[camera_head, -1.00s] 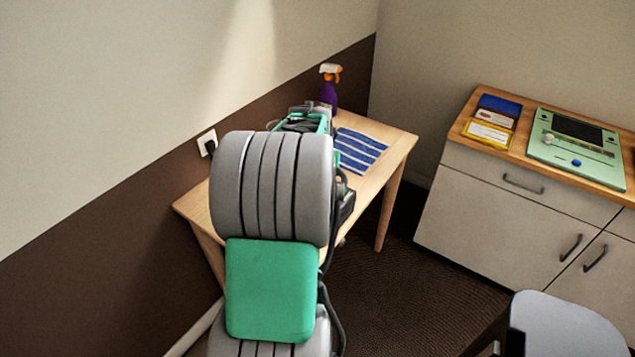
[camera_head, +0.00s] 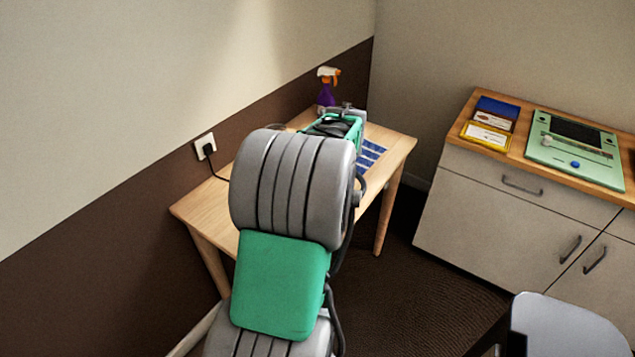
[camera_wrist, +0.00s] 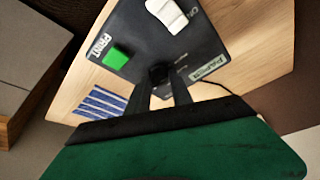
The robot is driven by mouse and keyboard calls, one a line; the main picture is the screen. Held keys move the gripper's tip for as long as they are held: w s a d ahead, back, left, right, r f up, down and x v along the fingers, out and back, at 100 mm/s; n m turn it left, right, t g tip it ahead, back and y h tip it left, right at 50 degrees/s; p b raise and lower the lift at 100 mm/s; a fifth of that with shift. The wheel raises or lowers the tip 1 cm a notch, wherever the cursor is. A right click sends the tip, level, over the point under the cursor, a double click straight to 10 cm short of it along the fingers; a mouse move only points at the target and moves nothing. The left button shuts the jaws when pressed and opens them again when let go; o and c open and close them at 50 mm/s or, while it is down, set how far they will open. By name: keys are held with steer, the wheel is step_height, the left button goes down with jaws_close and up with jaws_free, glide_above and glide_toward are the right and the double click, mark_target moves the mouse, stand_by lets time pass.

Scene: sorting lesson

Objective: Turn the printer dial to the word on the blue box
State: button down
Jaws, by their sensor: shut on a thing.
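The printer (camera_wrist: 135,40) shows in the wrist view as a dark panel on the wooden table, with a green button marked PRINT, a white part and a pale label too small to read surely. My gripper (camera_wrist: 161,82) is shut on the small black dial (camera_wrist: 160,72) on this panel; the fingers hide part of it. The dial's pointing direction is unclear. In the head view my arm hides the printer and gripper tips. A flat blue box (camera_head: 499,105) lies at the back left of the cabinet top; I cannot read any word on it.
A blue-striped sheet (camera_wrist: 100,103) lies on the table (camera_head: 398,158) beside the printer. A purple spray bottle (camera_head: 326,92) stands at the back. A cable runs to a wall socket (camera_head: 205,146). A pale green device (camera_head: 545,153) and a yellow-edged box (camera_head: 486,134) are on the cabinet (camera_head: 480,185).

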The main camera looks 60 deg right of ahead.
steer(key=shift+f, duration=0.1)
steer(key=c, duration=1.1)
jaws_free()
steer(key=shift+c, duration=0.2)
steer(key=v, duration=0.8)
